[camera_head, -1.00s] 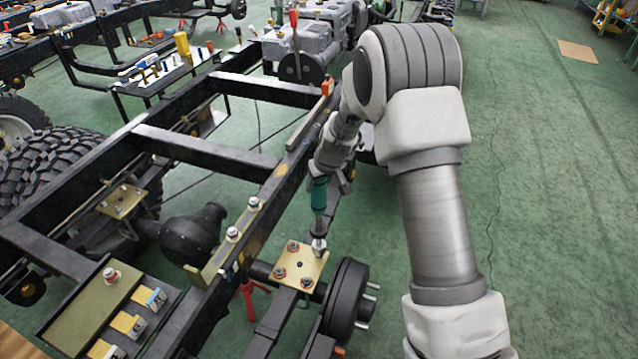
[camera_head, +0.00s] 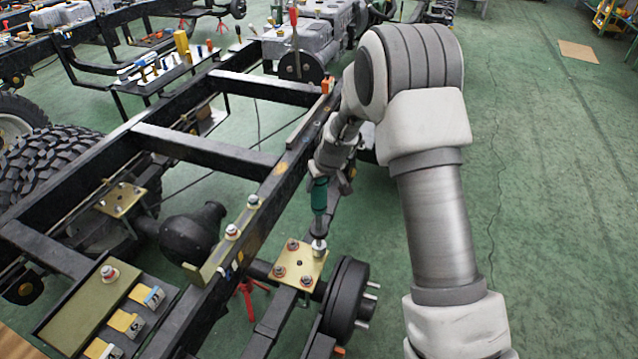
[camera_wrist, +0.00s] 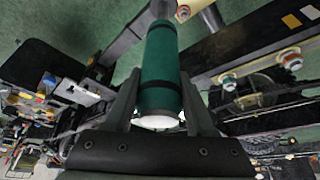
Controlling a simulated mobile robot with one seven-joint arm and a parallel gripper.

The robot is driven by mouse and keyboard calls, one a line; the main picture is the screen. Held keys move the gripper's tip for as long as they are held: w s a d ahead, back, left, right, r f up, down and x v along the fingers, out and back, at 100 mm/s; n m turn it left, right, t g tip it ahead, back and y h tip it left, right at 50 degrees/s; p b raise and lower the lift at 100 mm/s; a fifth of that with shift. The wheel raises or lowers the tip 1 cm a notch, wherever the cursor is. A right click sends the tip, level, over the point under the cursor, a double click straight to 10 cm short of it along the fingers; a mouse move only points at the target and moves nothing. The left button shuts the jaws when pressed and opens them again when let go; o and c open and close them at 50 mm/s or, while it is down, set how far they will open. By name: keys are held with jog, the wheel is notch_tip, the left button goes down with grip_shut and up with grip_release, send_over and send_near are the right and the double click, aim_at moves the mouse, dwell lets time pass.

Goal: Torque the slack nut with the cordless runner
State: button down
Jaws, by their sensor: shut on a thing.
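My gripper (camera_head: 327,176) is shut on the cordless runner (camera_head: 319,194), a green cylinder with a metal nose, held upright. The wrist view shows the fingers (camera_wrist: 160,112) on either side of the runner's green body (camera_wrist: 160,70). The nose points down at the upper right corner of a gold plate (camera_head: 300,266) beside the frame rail. The plate bears three visible reddish nuts: one upper left (camera_head: 292,245), one at left (camera_head: 279,271) and one lower right (camera_head: 306,282). The fastener under the nose is hidden, and I cannot tell whether the socket is seated on it.
A black wheel hub (camera_head: 346,300) with studs stands right of the plate. A black chassis rail (camera_head: 215,278) runs along the left, bearing white-topped fittings (camera_head: 232,233). A tray with tagged pieces (camera_head: 122,300) lies at lower left. Green floor (camera_head: 560,200) is clear on the right.

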jog(key=shift+w+f+b, duration=0.1)
jog(key=shift+f+b, duration=0.8)
jog(key=shift+b, duration=0.1)
dwell(1.7)
jog(key=shift+s+f+b, duration=0.2)
jog(key=shift+f+b, duration=0.05)
jog(key=shift+b, duration=0.05)
dwell(1.1)
jog(key=shift+r, duration=0.2)
jog(key=shift+w+r+p, duration=0.15)
jog(key=shift+r+p, duration=0.6)
jog(key=shift+r, duration=0.7)
jog(key=shift+r+p, duration=1.35)
jog(key=shift+r, duration=1.2)
